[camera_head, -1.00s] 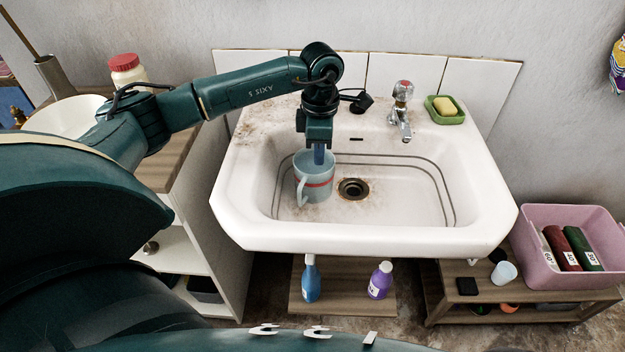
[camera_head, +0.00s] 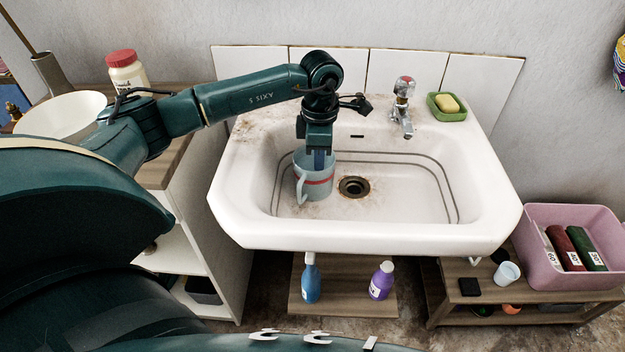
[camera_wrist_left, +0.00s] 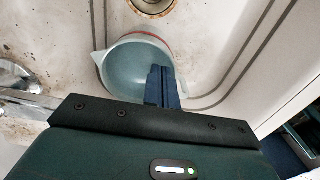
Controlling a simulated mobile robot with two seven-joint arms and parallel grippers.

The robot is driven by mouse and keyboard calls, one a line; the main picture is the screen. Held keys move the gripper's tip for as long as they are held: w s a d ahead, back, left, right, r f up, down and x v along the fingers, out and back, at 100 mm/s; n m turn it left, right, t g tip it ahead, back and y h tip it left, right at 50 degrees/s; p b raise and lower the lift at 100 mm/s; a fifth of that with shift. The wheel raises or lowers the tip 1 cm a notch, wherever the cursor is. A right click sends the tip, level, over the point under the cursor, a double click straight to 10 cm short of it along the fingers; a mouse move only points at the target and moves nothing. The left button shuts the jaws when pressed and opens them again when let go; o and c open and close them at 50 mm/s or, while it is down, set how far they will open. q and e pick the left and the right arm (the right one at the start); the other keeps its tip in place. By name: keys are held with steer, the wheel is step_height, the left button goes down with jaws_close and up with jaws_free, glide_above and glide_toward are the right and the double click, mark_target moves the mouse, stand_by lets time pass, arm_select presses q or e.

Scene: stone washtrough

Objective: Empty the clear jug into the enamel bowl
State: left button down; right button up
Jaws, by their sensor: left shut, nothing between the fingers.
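The clear jug (camera_head: 314,181), grey-blue with a red band, stands upright in the sink basin, left of the drain, its handle toward the front left. Its round mouth also shows in the left wrist view (camera_wrist_left: 128,75). My left gripper (camera_head: 319,160) points down at the jug's mouth, its fingers shut with nothing between them. In the left wrist view the fingers (camera_wrist_left: 164,84) overlap the mouth near its rim; I cannot tell how deep they reach or whether they touch. A white bowl (camera_head: 70,108), likely the enamel bowl, stands on the wooden counter at left, partly hidden by my arm.
The white sink (camera_head: 400,238) has a tap (camera_head: 403,108) and a green soap dish (camera_head: 446,107) on its back ledge. A red-lidded jar (camera_head: 126,73) stands behind the bowl. A pink tub (camera_head: 570,285) is at lower right. The basin's right side is clear.

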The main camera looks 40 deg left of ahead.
arm_select(q)
steer(key=shift+s+f+b, duration=0.15)
steer(key=shift+f+b, duration=0.55)
steer(key=shift+f, duration=0.45)
steer(key=shift+s+d+f, duration=0.1)
steer(key=shift+f, duration=0.05)
steer(key=shift+s+d+f, duration=0.15)
steer(key=shift+s+d, duration=0.45)
steer(key=shift+s, duration=0.15)
steer(key=shift+s+d+p, duration=0.25)
steer(key=shift+s+p, duration=0.15)
steer(key=shift+s+d+r, duration=0.15)
steer(key=shift+s+r, duration=0.05)
steer(key=shift+s, duration=0.2)
steer(key=shift+s+d+p, duration=0.3)
steer(key=shift+s+d, duration=0.05)
steer(key=shift+s, duration=0.2)
steer(key=shift+s+d+p, duration=0.25)
steer(key=shift+s+d, duration=0.05)
steer(key=shift+s, duration=0.2)
